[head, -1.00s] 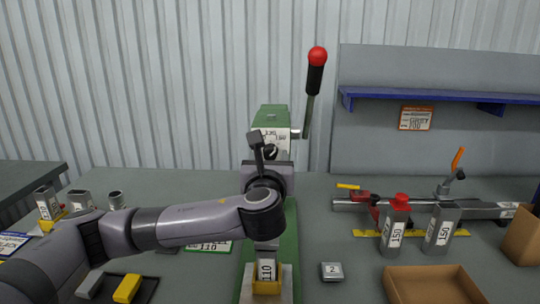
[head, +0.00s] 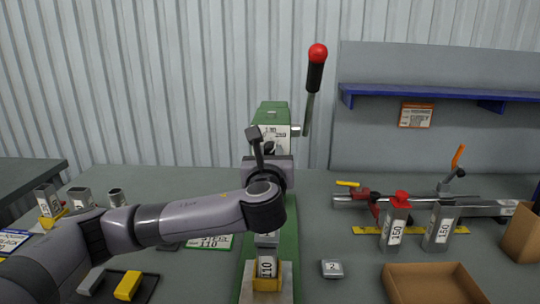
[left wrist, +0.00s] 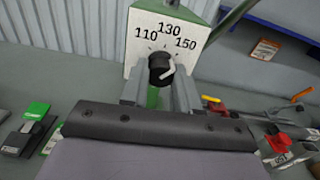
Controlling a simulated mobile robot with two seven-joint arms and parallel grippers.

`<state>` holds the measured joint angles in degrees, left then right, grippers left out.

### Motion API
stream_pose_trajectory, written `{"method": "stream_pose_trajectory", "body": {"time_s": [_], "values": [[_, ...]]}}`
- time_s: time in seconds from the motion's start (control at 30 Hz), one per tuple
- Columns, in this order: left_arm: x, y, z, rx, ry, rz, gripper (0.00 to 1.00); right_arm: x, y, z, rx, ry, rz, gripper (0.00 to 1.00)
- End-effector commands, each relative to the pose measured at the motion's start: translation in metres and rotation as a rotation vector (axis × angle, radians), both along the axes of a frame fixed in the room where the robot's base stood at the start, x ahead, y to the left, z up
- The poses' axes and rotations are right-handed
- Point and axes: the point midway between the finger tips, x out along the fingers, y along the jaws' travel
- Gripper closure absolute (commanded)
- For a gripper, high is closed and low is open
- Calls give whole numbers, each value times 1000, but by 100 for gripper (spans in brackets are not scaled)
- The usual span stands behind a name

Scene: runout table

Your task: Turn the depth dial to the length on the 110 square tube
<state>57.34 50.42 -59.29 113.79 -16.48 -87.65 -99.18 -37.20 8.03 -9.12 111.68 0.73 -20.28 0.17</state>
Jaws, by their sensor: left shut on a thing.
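The green press (head: 272,112) stands mid-table with a white dial face. In the left wrist view the face (left wrist: 150,32) reads 110, 130 and 150. Its black depth dial (left wrist: 160,66) has a white pointer (left wrist: 169,71) slanting up to the right, towards the 150 side. My left gripper (left wrist: 160,80) is shut on the dial, one finger on each side; it also shows in the head view (head: 266,150), where it and my arm partly hide the dial. The square tube marked 110 (head: 267,266) stands upright in a yellow holder below my arm. My right gripper is not in view.
A lever with a red knob (head: 318,54) rises right of the press. Tubes marked 150 (head: 394,232), a small block marked 2 (head: 332,268) and an open cardboard box (head: 432,270) are at right. A dark tray with a yellow block (head: 127,286) is at front left.

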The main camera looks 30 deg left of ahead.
Motion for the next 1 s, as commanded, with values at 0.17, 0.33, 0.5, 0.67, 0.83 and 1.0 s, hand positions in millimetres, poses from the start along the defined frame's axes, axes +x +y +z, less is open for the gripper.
{"method": "stream_pose_trajectory", "body": {"time_s": [0.17, 0.33, 0.5, 0.67, 0.83, 1.0], "values": [[0, -1, -1, -88, -49, -1, 100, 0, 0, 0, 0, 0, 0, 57], [0, -1, -2, -211, -123, 1, 100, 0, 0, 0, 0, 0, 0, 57], [0, -1, -2, -350, -209, 0, 100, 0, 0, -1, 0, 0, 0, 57], [0, -1, -2, -479, -288, 1, 100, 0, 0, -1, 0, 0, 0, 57], [0, -2, -2, -618, -374, 1, 100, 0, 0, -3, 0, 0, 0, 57], [0, -2, -1, -755, -458, 1, 100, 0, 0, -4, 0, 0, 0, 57]]}}
